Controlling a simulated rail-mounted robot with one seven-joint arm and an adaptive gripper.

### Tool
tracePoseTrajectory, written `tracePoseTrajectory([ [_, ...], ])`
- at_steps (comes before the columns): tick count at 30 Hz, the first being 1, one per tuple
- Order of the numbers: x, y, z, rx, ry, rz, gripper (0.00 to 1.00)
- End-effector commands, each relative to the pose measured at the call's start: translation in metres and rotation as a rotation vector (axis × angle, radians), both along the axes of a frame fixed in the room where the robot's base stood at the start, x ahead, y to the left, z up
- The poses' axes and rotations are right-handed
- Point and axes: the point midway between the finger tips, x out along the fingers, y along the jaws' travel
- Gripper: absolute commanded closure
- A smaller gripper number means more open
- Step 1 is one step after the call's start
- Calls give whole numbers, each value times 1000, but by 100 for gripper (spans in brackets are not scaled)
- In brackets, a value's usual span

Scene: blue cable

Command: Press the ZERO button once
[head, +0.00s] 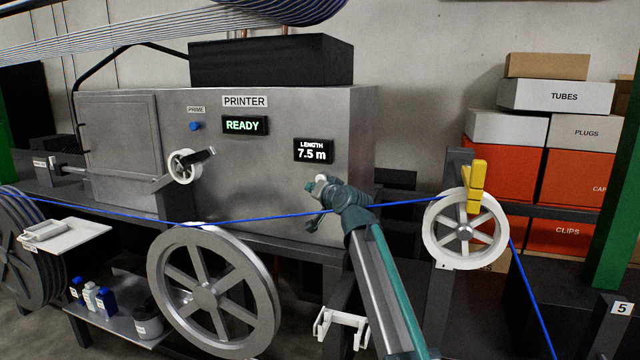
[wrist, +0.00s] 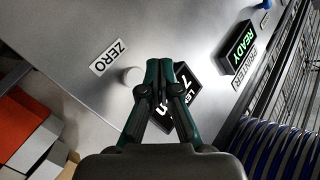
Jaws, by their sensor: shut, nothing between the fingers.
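The ZERO button is a round white button (wrist: 131,76) on the grey printer panel, next to the ZERO label (wrist: 108,57) in the wrist view. My gripper (wrist: 158,68) is shut and empty, with its fingertips just to the right of the button in that view. They overlap part of the length display (wrist: 187,88). In the head view my gripper (head: 317,190) is in front of the panel below the length display (head: 316,150), which reads 7.5 m. The button (head: 321,178) shows there right by the fingertips. I cannot tell how far the fingertips are from the panel.
The printer (head: 250,190) also carries a READY display (head: 244,125) and a blue PRIME button (head: 195,126). A blue cable (head: 275,216) runs across the front, passing by my gripper, to a white pulley (head: 465,235) at the right. A large grey wheel (head: 212,290) stands lower left.

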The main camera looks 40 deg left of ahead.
Motion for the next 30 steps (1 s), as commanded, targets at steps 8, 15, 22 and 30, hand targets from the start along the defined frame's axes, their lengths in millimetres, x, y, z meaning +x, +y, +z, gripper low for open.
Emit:
tracePoseTrajectory([
  [8,32,12,-1,1,0,-1,100],
  [15,38,13,0,1,-1,0,100],
  [22,38,13,0,1,0,-1,100],
  [30,38,13,0,1,0,-1,100],
])
